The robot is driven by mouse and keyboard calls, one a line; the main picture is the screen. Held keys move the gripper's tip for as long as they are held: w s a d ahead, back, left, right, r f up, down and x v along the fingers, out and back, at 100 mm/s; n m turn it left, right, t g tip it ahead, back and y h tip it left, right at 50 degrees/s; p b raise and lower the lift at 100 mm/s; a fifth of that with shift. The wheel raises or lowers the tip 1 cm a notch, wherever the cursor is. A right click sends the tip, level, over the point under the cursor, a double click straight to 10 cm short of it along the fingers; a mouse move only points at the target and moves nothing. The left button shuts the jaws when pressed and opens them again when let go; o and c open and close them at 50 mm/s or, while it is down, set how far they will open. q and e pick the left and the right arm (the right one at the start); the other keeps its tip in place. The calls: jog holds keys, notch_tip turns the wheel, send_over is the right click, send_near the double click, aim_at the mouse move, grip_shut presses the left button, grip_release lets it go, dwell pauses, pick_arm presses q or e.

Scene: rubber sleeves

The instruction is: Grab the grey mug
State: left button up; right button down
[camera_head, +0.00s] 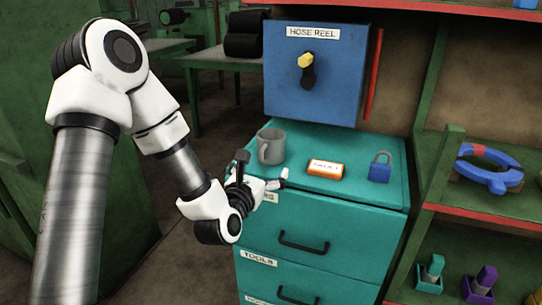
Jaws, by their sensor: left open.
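The grey mug (272,146) stands upright on the teal cabinet top (340,191), near its back left corner. Its handle faces left and toward the camera. My left gripper (264,168) is open and empty, just in front of the mug at the cabinet's left front edge. One finger shows near the mug's handle and the other lies to the right, below the mug. I cannot tell whether a finger touches the mug. My right gripper is not in view.
An orange box with a white label (325,169) and a blue padlock (380,167) sit to the right on the cabinet top. The blue hose reel box (340,75) rises behind. Green shelves (452,200) stand at the right.

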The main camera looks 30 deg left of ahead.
aim_at(266, 149)
pick_arm(q)
jog(key=w, duration=0.1)
jog(key=a+n, duration=0.1)
jog(key=w+a, duration=0.1)
jog(key=shift+w+r, duration=0.25)
jog(key=shift+w, duration=0.1)
jog(key=w, duration=0.1)
jog(key=w+r+p, duration=0.1)
jog(key=w, duration=0.1)
jog(key=shift+a+r+p, duration=0.15)
jog(key=shift+a+p, duration=0.15)
jog(key=shift+a, duration=0.05)
jog(key=w, duration=0.2)
jog(key=shift+w+a+f, duration=0.3)
jog(key=shift+a+f, duration=0.1)
jog(key=shift+r, duration=0.1)
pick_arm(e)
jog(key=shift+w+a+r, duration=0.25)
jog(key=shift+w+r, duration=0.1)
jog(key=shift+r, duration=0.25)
pick_arm(q)
jog(key=shift+s+d, duration=0.1)
jog(key=shift+s, duration=0.05)
jog(key=c, duration=1.2)
